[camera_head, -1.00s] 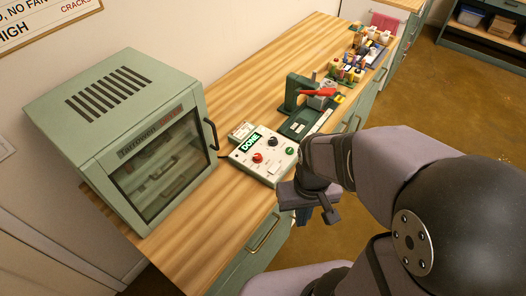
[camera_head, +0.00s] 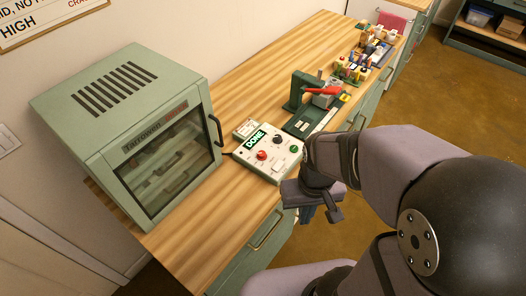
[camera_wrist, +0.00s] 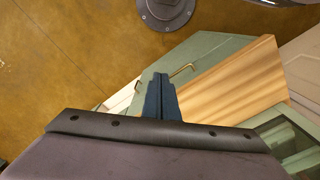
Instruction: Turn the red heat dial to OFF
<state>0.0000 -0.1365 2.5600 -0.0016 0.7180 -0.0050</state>
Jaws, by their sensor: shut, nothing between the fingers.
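The red heat dial (camera_head: 262,155) sits on a pale control box (camera_head: 254,166) on the wooden bench, beside the oven. The box has a green display reading DONE, a black dial (camera_head: 278,139), a green button (camera_head: 294,149) and a pale switch. The dial's setting is too small to read. My gripper (camera_head: 305,214) hangs beyond the bench's front edge, to the lower right of the box and apart from it. In the wrist view my dark blue fingers (camera_wrist: 161,90) are together with nothing between them. The red dial does not show in the wrist view.
A green oven (camera_head: 130,130) with a glass door and dark handle stands left of the box. A green press with a red lever (camera_head: 322,90) stands behind the box. Several small bottles and tools are at the far end. Bare wood (camera_head: 215,205) lies in front.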

